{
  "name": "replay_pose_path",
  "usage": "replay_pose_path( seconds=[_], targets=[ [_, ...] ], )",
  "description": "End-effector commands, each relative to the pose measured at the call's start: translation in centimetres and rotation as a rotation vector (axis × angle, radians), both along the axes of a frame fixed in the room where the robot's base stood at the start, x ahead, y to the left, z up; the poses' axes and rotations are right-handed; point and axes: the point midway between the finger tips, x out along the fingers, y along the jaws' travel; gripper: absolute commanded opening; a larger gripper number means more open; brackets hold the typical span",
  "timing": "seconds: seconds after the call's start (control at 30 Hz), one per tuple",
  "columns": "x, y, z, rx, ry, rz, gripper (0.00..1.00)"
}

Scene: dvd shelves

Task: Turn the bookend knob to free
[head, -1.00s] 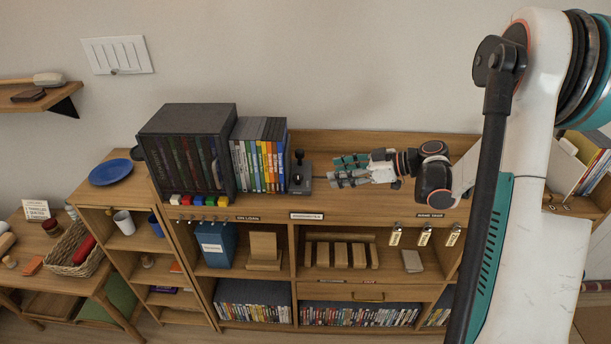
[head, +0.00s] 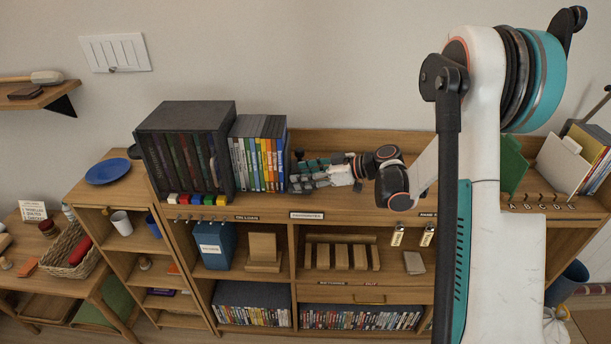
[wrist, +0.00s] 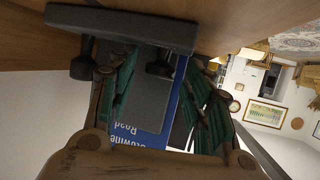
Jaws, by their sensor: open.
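The bookend is a dark grey piece at the right end of the DVD row (head: 258,155), on the shelf top. In the head view my gripper (head: 298,178) largely covers it; a dark knob tip (head: 299,155) shows above the fingers. The wrist view is upside down. It shows the bookend's dark grey foot (wrist: 120,28) on the wood, with two black stubs by it, one between my fingers. A grey upright plate stands before a blue DVD case (wrist: 178,105). My gripper (wrist: 157,75) is open, its green fingers either side of this plate. Contact and knob setting cannot be told.
A dark box (head: 188,150) of DVDs stands left of the row. Coloured blocks line the shelf's front edge. A low back board (head: 350,138) runs behind my gripper. Folders (head: 572,160) stand at the far right. Tags (head: 398,237) hang below the shelf's front edge.

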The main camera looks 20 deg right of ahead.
Motion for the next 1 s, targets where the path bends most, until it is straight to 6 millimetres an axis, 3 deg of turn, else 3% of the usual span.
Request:
replay_pose_path(
  seconds=[0.03, 0.2, 0.23, 0.97, 1.0],
  targets=[
    [-0.01, -0.01, 0.00, 0.000, 0.000, 0.000, 0.46],
    [-0.02, -0.02, 0.01, 0.000, 0.000, 0.000, 0.08],
    [-0.02, -0.02, 0.01, 0.000, 0.000, 0.000, 0.04],
    [-0.23, 0.12, 0.01, 0.000, 0.000, -0.131, 0.04],
    [-0.23, 0.12, 0.01, 0.000, 0.000, -0.131, 0.34]
  ],
)
